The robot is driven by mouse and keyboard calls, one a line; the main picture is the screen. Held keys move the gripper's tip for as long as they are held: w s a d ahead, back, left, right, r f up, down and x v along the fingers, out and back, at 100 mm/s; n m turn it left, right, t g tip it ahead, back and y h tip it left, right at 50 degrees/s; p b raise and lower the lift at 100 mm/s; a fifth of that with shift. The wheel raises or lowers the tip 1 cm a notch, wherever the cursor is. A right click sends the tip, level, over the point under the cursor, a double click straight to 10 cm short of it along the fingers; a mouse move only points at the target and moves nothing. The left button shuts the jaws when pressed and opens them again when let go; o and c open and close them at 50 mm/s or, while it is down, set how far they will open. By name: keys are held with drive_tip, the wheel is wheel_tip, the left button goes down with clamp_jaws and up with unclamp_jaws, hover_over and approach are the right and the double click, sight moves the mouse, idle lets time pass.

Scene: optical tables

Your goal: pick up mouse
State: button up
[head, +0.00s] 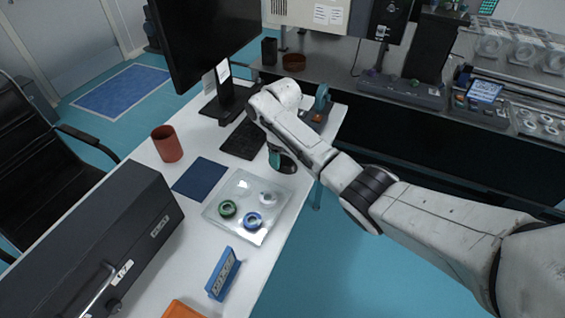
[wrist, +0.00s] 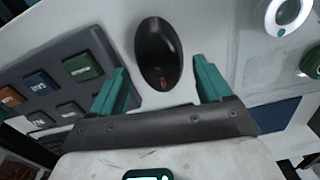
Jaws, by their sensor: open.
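The mouse (wrist: 158,58) is black, smooth and oval, with a small reddish mark. In the wrist view it lies on the white table just beyond and between my two teal fingers. My gripper (wrist: 160,78) is open, with nothing between its fingers. In the head view my gripper (head: 275,158) points down at the table's right edge, and the dark mouse (head: 287,164) shows partly beside a teal finger. The arm hides part of this area.
A dark keyboard (head: 240,140) lies left of my gripper; a grey panel with coloured keys (wrist: 68,85) shows in the wrist view. A clear tray (head: 212,213) with rings, a navy mat (head: 199,179), a red-brown cup (head: 167,144) and a monitor (head: 205,45) are near.

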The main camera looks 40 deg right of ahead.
drive_tip(key=shift+f, duration=1.35)
drive_tip(key=shift+c, duration=0.3)
drive_tip(key=c, duration=0.8)
drive_tip(key=shift+r, duration=0.15)
